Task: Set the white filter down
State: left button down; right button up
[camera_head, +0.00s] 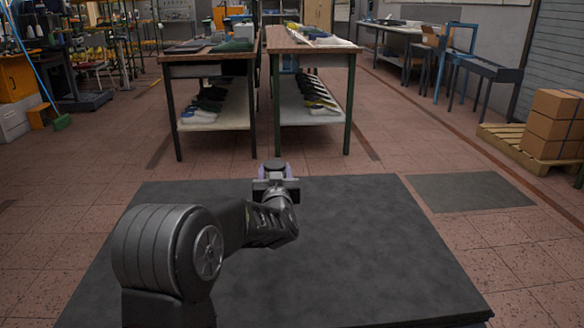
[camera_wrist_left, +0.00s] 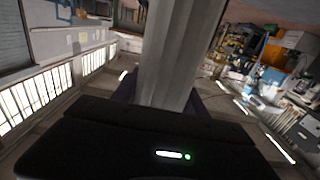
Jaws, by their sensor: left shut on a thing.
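My left gripper (camera_head: 276,172) is above the far edge of the dark table (camera_head: 370,250), near its middle. In the left wrist view, a long pale grey-white thing, seemingly the white filter (camera_wrist_left: 175,50), stands out from between the dark fingers (camera_wrist_left: 160,98), which are shut on it. In the head view a small dark round piece (camera_head: 275,165) shows between the fingers; I cannot tell whether it is part of the filter. The gripper hides most of the held thing there, and any gap to the tabletop is unclear. My right gripper is not in view.
The dark tabletop is bare around my left arm, with wide free room to the right. Beyond it stand two benches (camera_head: 310,45) with shoe lasts on lower shelves. Cardboard boxes (camera_head: 555,125) sit on a pallet at the right. A grey floor mat (camera_head: 468,192) lies beside the table.

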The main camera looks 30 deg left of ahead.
pick_arm(q)
jog(key=s+d+r+m+t+h+p, duration=0.1)
jog(key=d+r+m+h+p, duration=0.1)
jog(key=d+p, duration=0.8)
jog(key=s+d+r+m+t+h+p, duration=0.1)
jog(key=d+r+h+p, duration=0.4)
jog(key=d+p, duration=0.5)
jog(key=s+d+r+m+t+h+p, duration=0.1)
jog(key=s+d+r+m+h+p, duration=0.2)
jog(key=d+p, duration=0.6)
notch_tip(320, 180, up, 3)
jog(key=shift+d+f+m+t+h+p, duration=0.2)
jog(key=shift+d+m+t+h+p, duration=0.15)
jog(key=shift+m+p, duration=0.3)
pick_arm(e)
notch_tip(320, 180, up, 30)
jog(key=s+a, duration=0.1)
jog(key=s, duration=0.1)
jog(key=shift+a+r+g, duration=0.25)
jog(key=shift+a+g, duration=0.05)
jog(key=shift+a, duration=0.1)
